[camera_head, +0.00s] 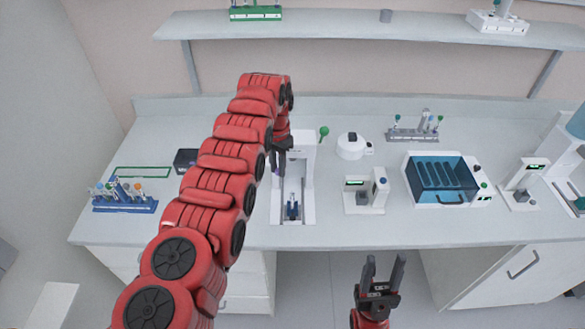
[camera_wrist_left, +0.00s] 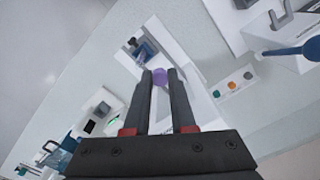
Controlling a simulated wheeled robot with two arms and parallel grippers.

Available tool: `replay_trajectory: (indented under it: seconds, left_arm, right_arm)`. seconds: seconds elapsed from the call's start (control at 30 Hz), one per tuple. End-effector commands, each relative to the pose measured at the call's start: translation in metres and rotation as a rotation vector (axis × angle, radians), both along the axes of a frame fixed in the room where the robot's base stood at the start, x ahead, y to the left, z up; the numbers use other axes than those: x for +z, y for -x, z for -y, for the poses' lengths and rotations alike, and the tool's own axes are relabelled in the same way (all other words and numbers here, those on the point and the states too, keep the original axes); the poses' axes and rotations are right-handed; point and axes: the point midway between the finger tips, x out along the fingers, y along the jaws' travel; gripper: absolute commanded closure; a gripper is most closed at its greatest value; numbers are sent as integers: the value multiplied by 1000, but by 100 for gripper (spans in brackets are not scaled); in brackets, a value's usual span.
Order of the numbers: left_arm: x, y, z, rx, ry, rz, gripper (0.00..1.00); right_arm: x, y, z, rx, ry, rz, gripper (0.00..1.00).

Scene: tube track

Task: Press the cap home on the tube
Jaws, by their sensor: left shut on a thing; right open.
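My left gripper (camera_head: 279,165) is over the white track-like station (camera_head: 306,180). In the left wrist view its fingers (camera_wrist_left: 160,82) are shut on a purple cap (camera_wrist_left: 159,75) at their tips. The tube (camera_head: 292,198) seems to stand in a small blue holder (camera_head: 292,211) near the front of the station. The holder also shows beyond the cap in the left wrist view (camera_wrist_left: 146,48). The cap looks apart from the tube, but the gap is hard to judge. My right gripper (camera_head: 383,270) is open and empty in front of the bench.
A blue tube rack (camera_head: 125,204) stands at the left. A white device (camera_head: 366,192), a round white device (camera_head: 351,148), a grey rack (camera_head: 413,134) and a blue-lidded box (camera_head: 440,178) stand right of the station. A green-topped stick (camera_head: 324,132) rises beside it.

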Motion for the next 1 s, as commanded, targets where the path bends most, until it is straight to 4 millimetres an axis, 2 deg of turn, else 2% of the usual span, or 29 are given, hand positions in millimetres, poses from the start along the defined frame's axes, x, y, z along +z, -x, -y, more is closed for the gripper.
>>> replay_trajectory:
  seconds: [0.1, 0.17, 0.47, 0.6, 1.0]
  left_arm:
    - [3, 0, 2, -8, -1, 4, 100]
    - [5, 2, 11, -40, 0, 3, 100]
    - [2, 7, 25, -99, 0, 3, 100]
    - [4, 12, 37, -143, 1, 4, 100]
    - [-18, 15, 41, -158, -1, 2, 100]
  right_arm:
    - [3, 0, 0, 0, 0, 0, 50]
    - [13, 0, 0, 0, 0, 0, 50]
    - [21, 0, 0, 0, 0, 0, 50]
    - [31, 0, 0, 0, 0, 0, 50]
    - [25, 0, 0, 0, 0, 0, 50]
